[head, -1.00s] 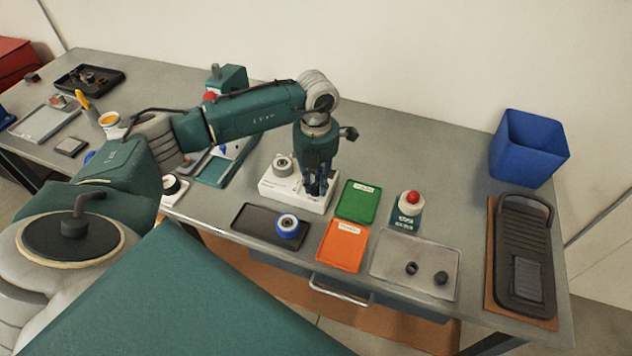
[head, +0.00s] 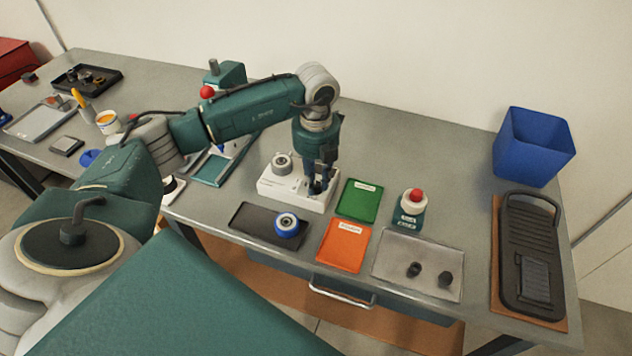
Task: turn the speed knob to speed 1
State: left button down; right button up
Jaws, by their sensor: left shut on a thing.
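A white control box (head: 284,192) stands near the middle of the table, with a round grey-white fixture (head: 283,163) on its left part. My left gripper (head: 317,188) points straight down over the right end of this box. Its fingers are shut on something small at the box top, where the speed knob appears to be. The fingers hide most of that knob, so its setting and any speed marks cannot be read. My right gripper is not in view.
A dark tray (head: 245,220) with a blue-ringed wheel (head: 287,224) lies in front of the box. Green (head: 359,201) and orange (head: 344,246) trays, a red-button unit (head: 411,209) and a grey mat (head: 408,250) lie right. A blue bin (head: 533,147) stands far right.

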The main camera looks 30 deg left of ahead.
aim_at(316, 184)
pick_arm(q)
jog(key=shift+w+r+n, duration=0.1)
jog(key=shift+w+n, duration=0.05)
jog(key=shift+n, duration=0.45)
jog(key=c, duration=1.5)
grip_release()
jog(key=shift+c, duration=0.2)
jog(key=shift+r, duration=0.1)
notch_tip(316, 184, up, 12)
